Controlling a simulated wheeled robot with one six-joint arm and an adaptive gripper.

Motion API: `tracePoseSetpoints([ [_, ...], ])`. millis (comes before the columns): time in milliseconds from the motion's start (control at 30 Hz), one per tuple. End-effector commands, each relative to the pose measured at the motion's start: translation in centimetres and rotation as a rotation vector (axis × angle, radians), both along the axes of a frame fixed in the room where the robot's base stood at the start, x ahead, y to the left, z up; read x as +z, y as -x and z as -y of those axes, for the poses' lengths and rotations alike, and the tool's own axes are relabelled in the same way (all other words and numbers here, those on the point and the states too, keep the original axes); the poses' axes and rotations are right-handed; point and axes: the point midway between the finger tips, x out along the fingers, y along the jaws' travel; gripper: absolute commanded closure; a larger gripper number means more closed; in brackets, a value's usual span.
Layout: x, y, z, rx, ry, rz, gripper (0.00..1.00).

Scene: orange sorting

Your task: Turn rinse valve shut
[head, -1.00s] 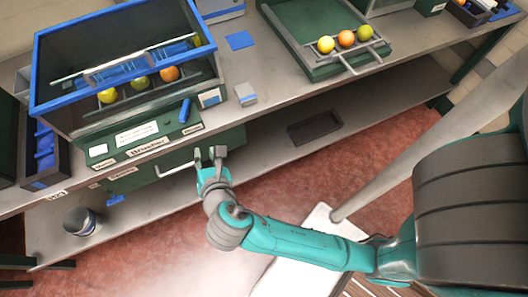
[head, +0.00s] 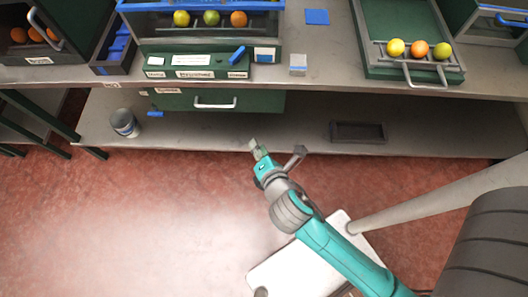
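A small blue lever (head: 238,53) stands slanted on the front ledge of the green machine (head: 205,72). It is the only valve-like handle I make out, and the label under it is too small to read surely. My gripper (head: 276,151) is open and empty, its two fingers spread wide. In the picture it is below and right of the lever, in front of the lower shelf. It is apart from the lever and from the green drawer's pale handle (head: 215,104).
Lemon, lime and orange fruits (head: 211,18) lie in the machine behind a blue-framed front. A green tray (head: 398,25) with three fruits is at right. The lower shelf (head: 285,134) holds a can (head: 125,123) and a dark tray (head: 358,131). Open red floor (head: 130,220) lies in front.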

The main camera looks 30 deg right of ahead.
Motion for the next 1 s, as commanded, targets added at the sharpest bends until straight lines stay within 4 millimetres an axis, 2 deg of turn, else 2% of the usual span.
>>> tracePoseSetpoints([
  [667, -0.2, -0.2, 0.1, -0.006, -0.015, 0.003, 0.73],
  [767, -0.5, -1.4, 0.1, -0.016, 0.029, -0.009, 0.73],
  [1000, -0.9, -7.7, 0.9, -0.085, 0.248, -0.086, 0.73],
])
